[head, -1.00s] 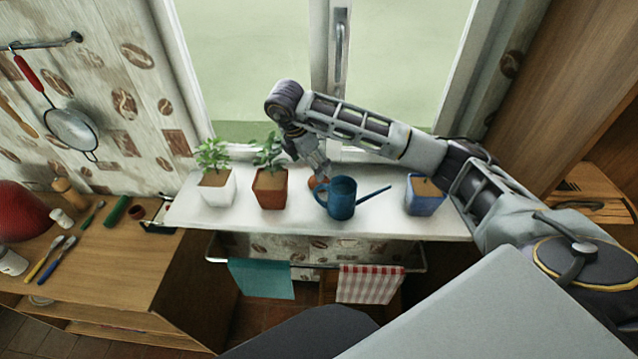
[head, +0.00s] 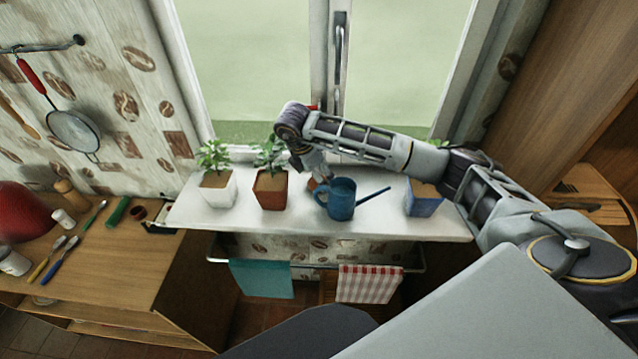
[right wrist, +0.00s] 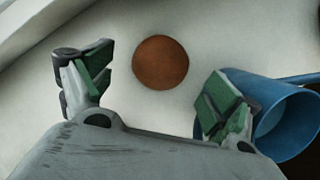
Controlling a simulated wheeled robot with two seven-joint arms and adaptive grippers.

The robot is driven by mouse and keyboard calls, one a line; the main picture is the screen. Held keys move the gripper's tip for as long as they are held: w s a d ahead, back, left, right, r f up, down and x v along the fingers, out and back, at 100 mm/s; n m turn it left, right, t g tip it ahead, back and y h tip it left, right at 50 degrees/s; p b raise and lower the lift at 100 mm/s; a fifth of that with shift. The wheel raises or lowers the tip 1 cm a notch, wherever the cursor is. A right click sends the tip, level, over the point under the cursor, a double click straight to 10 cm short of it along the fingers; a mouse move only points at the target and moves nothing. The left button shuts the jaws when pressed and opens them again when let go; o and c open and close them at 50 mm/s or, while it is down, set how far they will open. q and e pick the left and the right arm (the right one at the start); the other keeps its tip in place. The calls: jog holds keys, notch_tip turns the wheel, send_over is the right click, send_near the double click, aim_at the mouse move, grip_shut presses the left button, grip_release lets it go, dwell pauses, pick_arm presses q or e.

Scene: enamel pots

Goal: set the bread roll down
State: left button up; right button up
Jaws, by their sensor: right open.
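The bread roll is a round brown piece (right wrist: 160,62) on the white window sill in the right wrist view. In the head view it is mostly hidden behind the blue watering can and my right gripper (head: 322,179). My right gripper is open, and its two green-padded fingers also show in the right wrist view (right wrist: 158,88). The roll appears between and a little beyond the fingertips, with clear gaps on both sides. My left gripper is not in view.
The blue watering can (head: 342,197) stands close beside the right finger. A brown pot plant (head: 270,190), a white pot plant (head: 217,192) and a blue planter (head: 424,203) share the sill (head: 385,220). The window is behind.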

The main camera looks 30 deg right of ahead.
jog(key=shift+p+x, duration=0.3)
jog(key=shift+x, duration=1.35)
jog(key=shift+c, duration=0.2)
jog(key=c, duration=1.1)
jog(key=shift+s, duration=0.1)
jog(key=shift+s+a+r+b, duration=0.1)
jog(key=shift+a+r+b, duration=0.05)
jog(key=shift+r+b, duration=0.2)
notch_tip(320, 180, up, 11)
jog(key=b, duration=0.2)
jog(key=s+a, duration=0.3)
jog(key=s, duration=0.2)
jog(key=s+a, duration=0.3)
jog(key=s, duration=0.3)
jog(key=s+a, duration=0.4)
jog(key=s, duration=0.1)
jog(key=shift+s+a+f+p, duration=0.1)
jog(key=shift+s+p, duration=0.25)
jog(key=shift+s, duration=0.05)
